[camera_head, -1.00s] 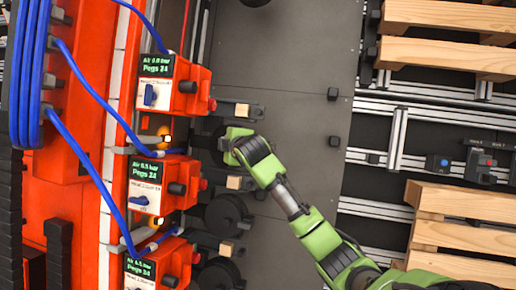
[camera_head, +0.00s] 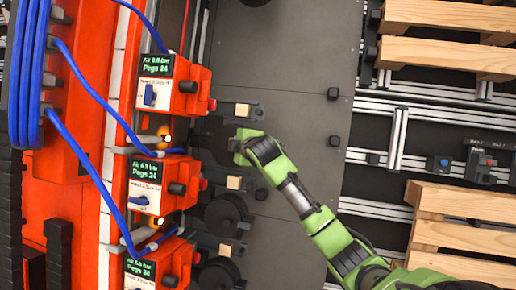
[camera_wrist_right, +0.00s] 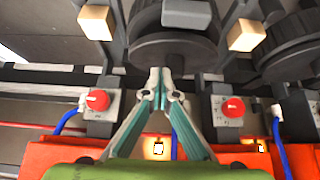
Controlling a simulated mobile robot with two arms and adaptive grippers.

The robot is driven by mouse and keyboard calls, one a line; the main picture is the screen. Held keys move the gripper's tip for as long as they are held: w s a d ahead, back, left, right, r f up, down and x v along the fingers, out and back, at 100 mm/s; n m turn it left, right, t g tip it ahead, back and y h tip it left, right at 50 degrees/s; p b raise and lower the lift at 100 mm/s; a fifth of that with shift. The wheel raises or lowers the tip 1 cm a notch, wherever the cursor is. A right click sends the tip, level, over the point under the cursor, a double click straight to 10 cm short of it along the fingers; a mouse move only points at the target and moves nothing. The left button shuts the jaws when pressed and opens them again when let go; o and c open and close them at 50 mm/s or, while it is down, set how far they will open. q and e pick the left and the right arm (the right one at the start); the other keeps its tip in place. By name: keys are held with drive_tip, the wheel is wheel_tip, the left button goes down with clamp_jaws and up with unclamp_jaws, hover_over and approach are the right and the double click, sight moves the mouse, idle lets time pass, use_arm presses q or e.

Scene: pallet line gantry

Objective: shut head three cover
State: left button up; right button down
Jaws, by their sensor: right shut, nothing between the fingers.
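Three orange heads with green-lit screens line the left side of the head view: a top head (camera_head: 172,85), a middle head (camera_head: 160,185) and a bottom head (camera_head: 160,262). Their small labels are too blurred for me to read the head numbers surely. My right gripper (camera_head: 233,148) reaches in beside the gap between the top and middle heads. In the wrist view my right gripper (camera_wrist_right: 160,76) is shut and empty, with its tips at the lower edge of a dark round part (camera_wrist_right: 172,48). I cannot tell whether they touch, or which part is the cover.
Red knobs (camera_wrist_right: 98,99) and (camera_wrist_right: 233,106) stand on either side of the fingers. Blue hoses (camera_head: 88,88) cross the heads. Another dark round part (camera_head: 228,213) lies below the gripper. The grey plate (camera_head: 295,60) is mostly clear; wooden pallets (camera_head: 450,48) are at right.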

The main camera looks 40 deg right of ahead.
drive_tip(key=shift+w+d+f, duration=0.1)
drive_tip(key=shift+d+f, duration=0.15)
drive_tip(key=shift+d, duration=0.35)
drive_tip(key=shift+w+d+f, duration=0.1)
drive_tip(key=shift+d+f, duration=0.15)
drive_tip(key=shift+d, duration=0.3)
drive_tip(key=s+a+r, duration=0.4)
drive_tip(key=s+a, duration=0.1)
drive_tip(key=a, duration=0.2)
drive_tip(key=shift+s+r, duration=0.3)
drive_tip(key=shift+r, duration=0.1)
idle(0.5)
idle(0.4)
